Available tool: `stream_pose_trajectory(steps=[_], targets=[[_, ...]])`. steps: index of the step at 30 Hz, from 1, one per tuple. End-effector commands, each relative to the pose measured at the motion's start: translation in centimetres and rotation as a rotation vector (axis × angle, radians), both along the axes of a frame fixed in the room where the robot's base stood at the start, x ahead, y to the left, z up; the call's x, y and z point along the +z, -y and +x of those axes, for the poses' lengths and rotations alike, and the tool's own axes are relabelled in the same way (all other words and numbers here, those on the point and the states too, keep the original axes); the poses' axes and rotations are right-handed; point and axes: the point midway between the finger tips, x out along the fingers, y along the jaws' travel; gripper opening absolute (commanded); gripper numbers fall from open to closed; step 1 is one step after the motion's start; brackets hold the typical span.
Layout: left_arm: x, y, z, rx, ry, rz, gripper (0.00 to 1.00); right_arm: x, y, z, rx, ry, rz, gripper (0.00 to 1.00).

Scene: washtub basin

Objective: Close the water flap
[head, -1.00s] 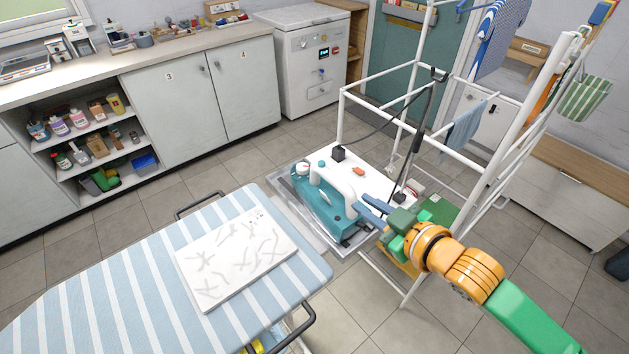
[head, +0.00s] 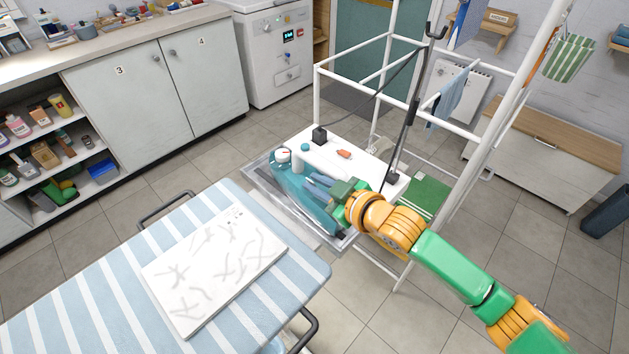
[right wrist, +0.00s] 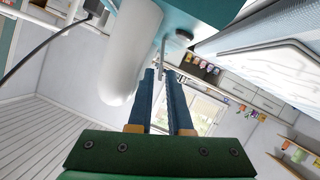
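The teal and white steam iron (head: 288,180) stands on a clear-edged tray beside the ironing board. Its white handle hangs large in the right wrist view (right wrist: 128,45), with the teal body (right wrist: 205,8) above. My right gripper (head: 312,182) reaches over the iron from the right, its blue fingers close to the handle. In the right wrist view (right wrist: 160,76) the fingers are parted with a visible gap and nothing between them. A thin translucent grey piece (right wrist: 164,48) juts from the iron just beyond the fingertips; I cannot tell if it is the water flap. My left gripper is out of view.
The striped ironing board (head: 100,285) with a white marked cloth (head: 215,265) lies left of the iron. A white pole frame (head: 318,95) and a dark cable (head: 372,95) rise behind it. An orange piece (head: 344,154) lies on the white surface.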

Motion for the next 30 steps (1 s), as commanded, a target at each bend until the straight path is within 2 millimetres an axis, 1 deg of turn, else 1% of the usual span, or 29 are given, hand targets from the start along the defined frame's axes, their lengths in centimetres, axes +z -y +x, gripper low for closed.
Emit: stream_pose_trajectory(steps=[3,10,11,12,13,30], targets=[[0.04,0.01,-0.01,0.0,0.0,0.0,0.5,-0.2,-0.33,0.41,0.0,0.0,0.0,0.17],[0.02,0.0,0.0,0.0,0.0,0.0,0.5,-0.26,-0.37,0.46,0.0,0.001,-0.001,0.17],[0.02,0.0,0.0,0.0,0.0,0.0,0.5,-0.26,-0.37,0.46,0.0,0.001,-0.001,0.12],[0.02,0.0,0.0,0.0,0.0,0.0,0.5,-0.26,-0.37,0.46,0.0,0.001,-0.001,0.01],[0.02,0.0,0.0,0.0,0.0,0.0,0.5,-0.26,-0.37,0.46,0.0,0.001,-0.001,0.0],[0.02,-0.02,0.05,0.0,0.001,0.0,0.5,-0.26,-0.36,0.43,0.0,0.0,0.0,0.0]])
